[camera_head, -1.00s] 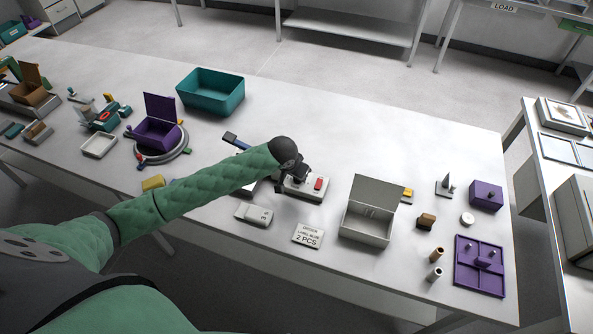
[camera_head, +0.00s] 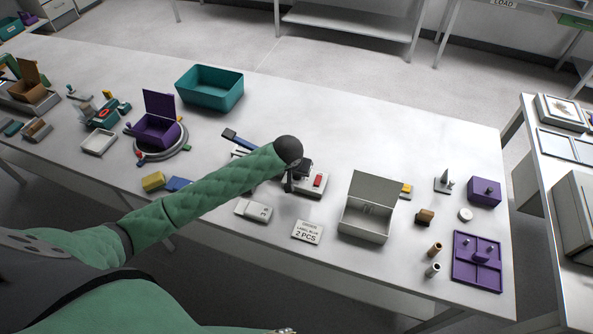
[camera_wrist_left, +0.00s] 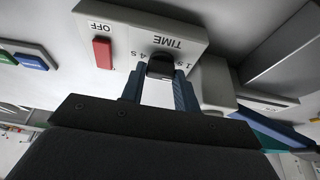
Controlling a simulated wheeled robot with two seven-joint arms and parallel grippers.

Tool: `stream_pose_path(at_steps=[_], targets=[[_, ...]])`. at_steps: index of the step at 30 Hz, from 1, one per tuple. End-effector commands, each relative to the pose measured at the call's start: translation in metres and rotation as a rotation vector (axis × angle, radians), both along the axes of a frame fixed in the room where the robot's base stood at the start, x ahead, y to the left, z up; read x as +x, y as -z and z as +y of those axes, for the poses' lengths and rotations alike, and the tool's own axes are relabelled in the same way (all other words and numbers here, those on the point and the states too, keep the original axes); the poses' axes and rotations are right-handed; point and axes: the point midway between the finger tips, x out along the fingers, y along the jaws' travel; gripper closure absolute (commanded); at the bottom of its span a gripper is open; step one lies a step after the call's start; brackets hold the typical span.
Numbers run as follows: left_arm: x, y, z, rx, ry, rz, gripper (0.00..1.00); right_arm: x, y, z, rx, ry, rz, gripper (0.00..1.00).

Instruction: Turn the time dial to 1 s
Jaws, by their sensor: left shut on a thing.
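The time dial (camera_wrist_left: 160,66) is a dark knob on a light grey box (camera_wrist_left: 128,38), which shows upside down in the left wrist view with the printed word TIME. Small second marks are beside the dial, partly hidden by it; I cannot tell which mark it points to. A red switch (camera_wrist_left: 102,53) marked OFF is on the same box. My left gripper (camera_wrist_left: 158,88) is shut on the dial, one blue finger at each side. In the head view the box (camera_head: 309,191) is beneath my left gripper (camera_head: 294,185), which hides the dial. My right gripper is not in view.
An open grey box (camera_head: 367,226) stands right of the dial box. A label card (camera_head: 307,231) and a grey device (camera_head: 253,210) lie nearer me. A blue-handled tool (camera_head: 238,140) lies behind my forearm. The table behind the dial box is clear.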

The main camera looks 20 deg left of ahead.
Motion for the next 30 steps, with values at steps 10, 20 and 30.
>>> stream_pose_path(at_steps=[10,20,30], targets=[[0.001,-0.001,0.0,0.0,0.0,-0.002,0.47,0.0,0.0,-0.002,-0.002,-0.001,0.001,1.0],[-0.009,-0.022,0.0,-0.001,0.0,-0.005,0.47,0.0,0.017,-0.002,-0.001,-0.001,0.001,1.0],[-0.026,-0.065,0.001,0.0,0.0,-0.002,0.47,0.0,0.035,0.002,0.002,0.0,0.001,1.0]])
